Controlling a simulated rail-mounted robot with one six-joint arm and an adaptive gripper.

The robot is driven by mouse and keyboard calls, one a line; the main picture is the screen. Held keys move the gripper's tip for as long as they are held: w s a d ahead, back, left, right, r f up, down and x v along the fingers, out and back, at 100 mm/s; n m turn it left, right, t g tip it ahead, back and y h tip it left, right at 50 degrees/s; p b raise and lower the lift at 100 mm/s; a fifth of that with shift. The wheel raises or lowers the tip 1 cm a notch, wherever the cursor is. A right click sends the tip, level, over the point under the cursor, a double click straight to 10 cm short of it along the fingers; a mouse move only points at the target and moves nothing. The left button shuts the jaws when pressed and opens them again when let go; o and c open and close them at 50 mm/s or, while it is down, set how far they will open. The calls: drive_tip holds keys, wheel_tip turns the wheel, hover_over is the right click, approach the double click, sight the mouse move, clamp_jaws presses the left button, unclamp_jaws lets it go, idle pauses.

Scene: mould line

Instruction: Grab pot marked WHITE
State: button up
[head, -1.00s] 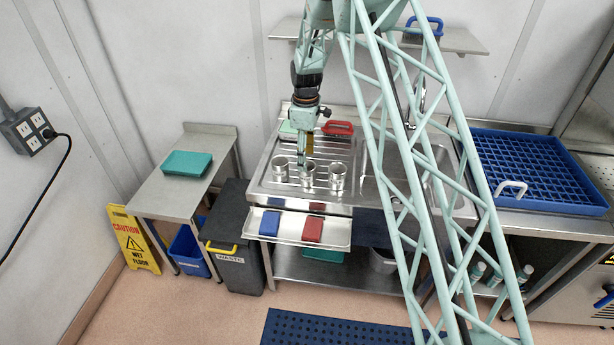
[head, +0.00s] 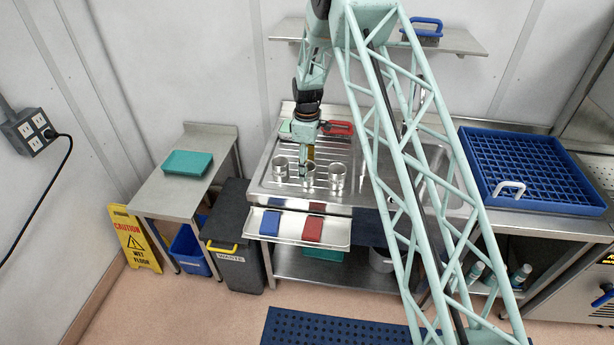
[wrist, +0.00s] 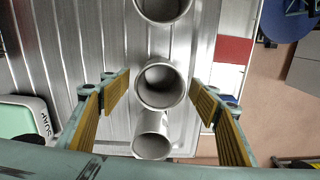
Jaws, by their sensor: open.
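Three metal pots stand in a row on the ribbed steel drainboard: a left pot (head: 280,168), a middle pot (head: 308,176) and a right pot (head: 337,177). No marking can be read on any of them, so I cannot tell which is marked WHITE. My gripper (head: 305,163) is at the middle pot, pointing down. In the wrist view my gripper (wrist: 160,92) is open, with its yellow-padded fingers on either side of the middle pot (wrist: 162,104), apart from it. The other pots show above and below it in that view.
A green soap tray (wrist: 18,120) and red brush (head: 339,128) lie behind. The sink (head: 432,165) is to the right.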

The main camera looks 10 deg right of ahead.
idle(0.3)
drive_tip(key=c, duration=1)
drive_tip(key=shift+r, duration=0.15)
drive_tip(key=s+r+b, duration=0.1)
drive_tip(key=s, duration=0.4)
drive_tip(key=s+r+b, duration=0.1)
drive_tip(key=s+r, duration=0.1)
drive_tip(key=s, duration=0.3)
drive_tip(key=s+a+r+b, duration=0.1)
drive_tip(key=s, duration=0.5)
drive_tip(key=shift+r+b, duration=0.35)
